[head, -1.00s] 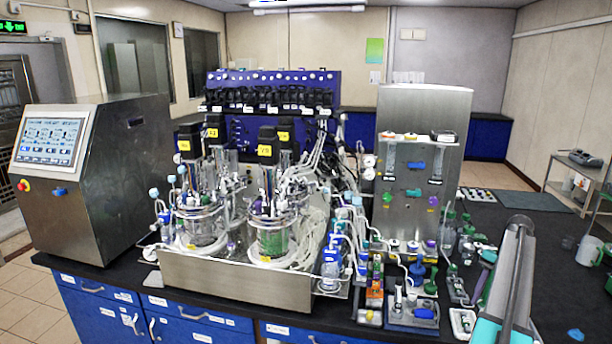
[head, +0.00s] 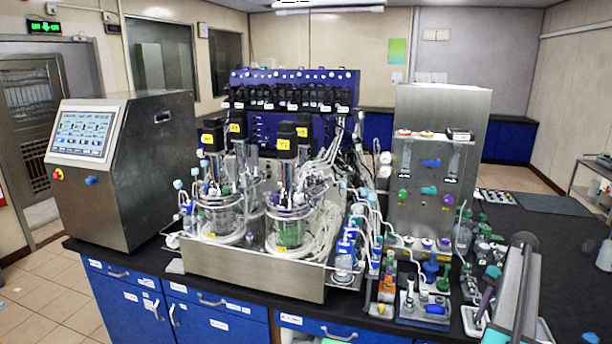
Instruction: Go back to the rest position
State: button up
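My arm's silver and teal link shows at the lower right of the head view, over the right part of the bench. My gripper is out of the picture, so its fingers and anything in them cannot be seen. The twin bioreactors, with a left glass vessel (head: 219,220) and a right glass vessel (head: 289,228), stand upright in a steel tray (head: 250,274) on the black bench. Tubes and black motor heads with yellow labels rise above them.
A steel control console (head: 150,170) with a touchscreen stands at the left. A steel panel unit (head: 440,130) stands right of the vessels. Small bottles and racks crowd the bench front near my arm. A white cup (head: 604,255) is at the right edge.

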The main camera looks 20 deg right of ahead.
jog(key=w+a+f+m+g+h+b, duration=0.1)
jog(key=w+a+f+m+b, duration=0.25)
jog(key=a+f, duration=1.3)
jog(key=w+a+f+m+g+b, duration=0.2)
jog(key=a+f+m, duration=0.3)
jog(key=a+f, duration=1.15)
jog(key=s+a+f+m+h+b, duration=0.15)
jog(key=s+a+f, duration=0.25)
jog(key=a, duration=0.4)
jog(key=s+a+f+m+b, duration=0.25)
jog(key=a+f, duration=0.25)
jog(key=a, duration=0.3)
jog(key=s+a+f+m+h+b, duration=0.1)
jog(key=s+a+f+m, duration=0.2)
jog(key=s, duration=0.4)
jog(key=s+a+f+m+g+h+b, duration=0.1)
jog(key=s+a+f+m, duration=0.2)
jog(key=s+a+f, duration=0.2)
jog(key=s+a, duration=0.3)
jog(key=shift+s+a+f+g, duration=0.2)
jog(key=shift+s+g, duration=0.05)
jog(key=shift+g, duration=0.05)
